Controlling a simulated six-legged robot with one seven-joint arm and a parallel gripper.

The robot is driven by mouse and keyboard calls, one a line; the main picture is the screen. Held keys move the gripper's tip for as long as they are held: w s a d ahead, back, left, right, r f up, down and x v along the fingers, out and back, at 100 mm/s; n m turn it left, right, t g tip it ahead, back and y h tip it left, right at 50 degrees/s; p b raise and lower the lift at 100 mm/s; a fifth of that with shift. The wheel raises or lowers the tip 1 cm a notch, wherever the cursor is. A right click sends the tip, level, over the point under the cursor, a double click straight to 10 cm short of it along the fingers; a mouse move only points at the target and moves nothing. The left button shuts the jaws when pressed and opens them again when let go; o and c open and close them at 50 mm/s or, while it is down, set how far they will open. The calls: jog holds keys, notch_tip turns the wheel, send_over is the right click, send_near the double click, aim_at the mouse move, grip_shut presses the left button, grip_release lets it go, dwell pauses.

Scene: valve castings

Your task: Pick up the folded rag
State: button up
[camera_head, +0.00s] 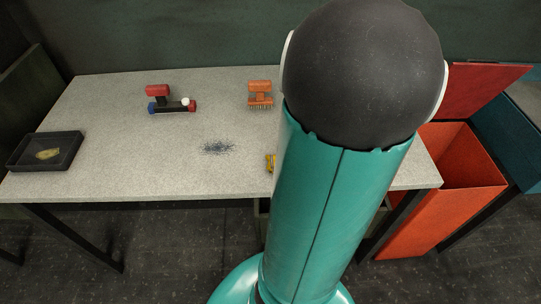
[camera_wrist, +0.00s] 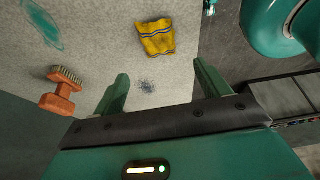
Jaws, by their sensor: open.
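The folded rag (camera_wrist: 157,38) is yellow with dark and pale stripes. It lies flat on the grey table in the wrist view, just beyond my fingertips. In the head view only a small yellow edge of the rag (camera_head: 270,163) shows, as my arm hides the rest. My gripper (camera_wrist: 161,68) is open, with its two green fingers spread wide and nothing between them but bare table and a dark speckled patch. The rag is apart from both fingers. My gripper is hidden in the head view.
An orange brush (camera_head: 260,93) stands at the back of the table (camera_head: 110,110). A red-and-blue valve piece (camera_head: 172,104) is at back left. A black tray (camera_head: 70,151) holds a yellowish item at far left. Dark speckles (camera_head: 216,147) mark mid-table. An open orange bin (camera_head: 410,225) stands right.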

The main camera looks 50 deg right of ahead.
jog(key=x, duration=0.6)
jog(key=shift+f, duration=0.2)
jog(key=shift+a+f, duration=0.25)
jog(key=shift+f, duration=0.3)
jog(key=x, duration=0.5)
jog(key=shift+w+d, duration=0.15)
jog(key=shift+w, duration=0.15)
jog(key=shift+c, duration=0.3)
jog(key=c, duration=1)
